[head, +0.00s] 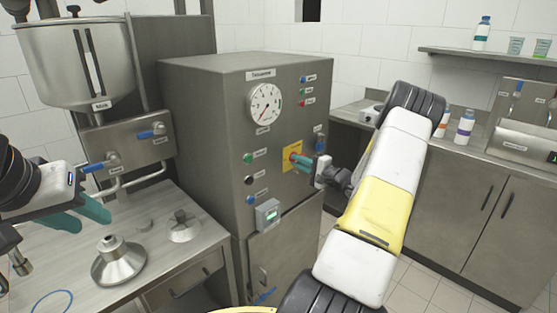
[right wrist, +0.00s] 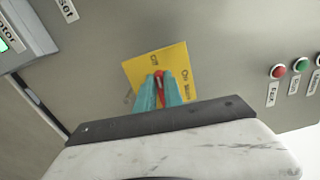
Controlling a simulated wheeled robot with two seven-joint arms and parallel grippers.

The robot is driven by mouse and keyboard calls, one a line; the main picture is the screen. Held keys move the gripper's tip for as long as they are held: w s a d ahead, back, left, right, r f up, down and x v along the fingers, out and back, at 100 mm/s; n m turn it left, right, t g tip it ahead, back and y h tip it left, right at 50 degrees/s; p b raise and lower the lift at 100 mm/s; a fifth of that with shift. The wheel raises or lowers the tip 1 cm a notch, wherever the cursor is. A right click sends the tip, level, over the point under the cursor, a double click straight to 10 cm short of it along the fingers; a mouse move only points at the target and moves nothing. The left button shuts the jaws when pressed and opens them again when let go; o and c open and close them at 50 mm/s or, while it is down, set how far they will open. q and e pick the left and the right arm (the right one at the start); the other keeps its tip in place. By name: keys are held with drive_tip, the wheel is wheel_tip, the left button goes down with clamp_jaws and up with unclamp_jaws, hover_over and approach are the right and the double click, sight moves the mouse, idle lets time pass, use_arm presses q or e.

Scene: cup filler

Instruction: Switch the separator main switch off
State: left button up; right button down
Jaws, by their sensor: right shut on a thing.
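The main switch is a red rotary handle (right wrist: 158,75) on a yellow plate (right wrist: 180,58) marked Off and On, on the front of the steel cabinet. The plate also shows in the head view (head: 289,165). My right gripper (head: 296,159) is at the switch, its teal fingers shut on the red handle, one on each side in the right wrist view (right wrist: 158,82). The fingers hide part of the handle, so I cannot tell its exact setting. My left gripper (head: 95,222) is open and empty, above the steel table at the left.
The cabinet (head: 200,130) carries a round gauge (head: 265,104), several buttons and a small display box (head: 267,213). A milk hopper (head: 85,60) with blue-handled valves stands at the left. Steel funnel-like parts (head: 118,266) lie on the table (head: 170,262). A counter with bottles is at the right.

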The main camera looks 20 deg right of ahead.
drive_tip(key=shift+f+n, duration=0.1)
drive_tip(key=shift+n, duration=0.4)
drive_tip(key=c, duration=1.5)
unclamp_jaws()
drive_tip(key=shift+o, duration=0.2)
drive_tip(key=v, duration=0.8)
